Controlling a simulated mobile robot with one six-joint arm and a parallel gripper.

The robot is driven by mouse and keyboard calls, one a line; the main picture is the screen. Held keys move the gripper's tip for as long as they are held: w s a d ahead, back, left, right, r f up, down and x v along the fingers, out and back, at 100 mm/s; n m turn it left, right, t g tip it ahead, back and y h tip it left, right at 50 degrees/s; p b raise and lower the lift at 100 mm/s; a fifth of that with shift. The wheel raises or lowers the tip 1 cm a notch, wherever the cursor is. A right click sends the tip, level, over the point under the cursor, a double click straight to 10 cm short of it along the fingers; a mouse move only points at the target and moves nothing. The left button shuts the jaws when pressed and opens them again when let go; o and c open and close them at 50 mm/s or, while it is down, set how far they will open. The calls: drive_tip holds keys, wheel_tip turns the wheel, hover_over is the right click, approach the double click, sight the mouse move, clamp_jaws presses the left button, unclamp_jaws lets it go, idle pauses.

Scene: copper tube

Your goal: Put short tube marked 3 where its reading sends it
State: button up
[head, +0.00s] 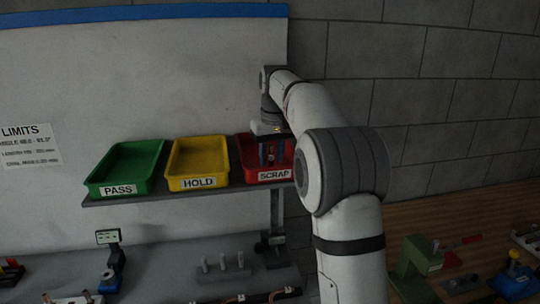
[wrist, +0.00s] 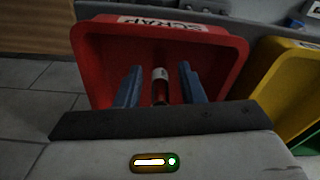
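My gripper (head: 272,158) is inside or just over the red SCRAP tray (head: 247,146), pointing down. In the wrist view its two blue fingers (wrist: 160,84) stand apart, with a gap on each side of a short tube. The short tube (wrist: 159,92) is dark copper-red with a pale band at its far end. It lies between the fingers against the red tray (wrist: 100,60), apparently touching neither finger. I cannot read a number on it. Its near end is hidden by my gripper body.
The yellow HOLD tray (head: 198,157) and green PASS tray (head: 128,164) stand left of the red tray on the same shelf (head: 150,198). A limits sheet (head: 30,146) is on the wall board. Fixtures, a peg block (head: 222,268) and a gauge (head: 108,238) occupy the bench below.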

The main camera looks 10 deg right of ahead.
drive_tip(key=shift+s+r, duration=0.9)
drive_tip(key=shift+r, duration=5.3)
drive_tip(key=s, duration=0.8)
drive_tip(key=s+f+m+t, duration=0.1)
drive_tip(key=s+f, duration=1)
drive_tip(key=s, duration=0.2)
drive_tip(key=s+f+m+t, duration=0.1)
drive_tip(key=s+f+t, duration=0.1)
drive_tip(key=s+f, duration=0.8)
drive_tip(key=s, duration=0.4)
drive_tip(key=shift+a+f, duration=0.35)
drive_tip(key=shift+a, duration=0.05)
drive_tip(key=shift+f, duration=0.1)
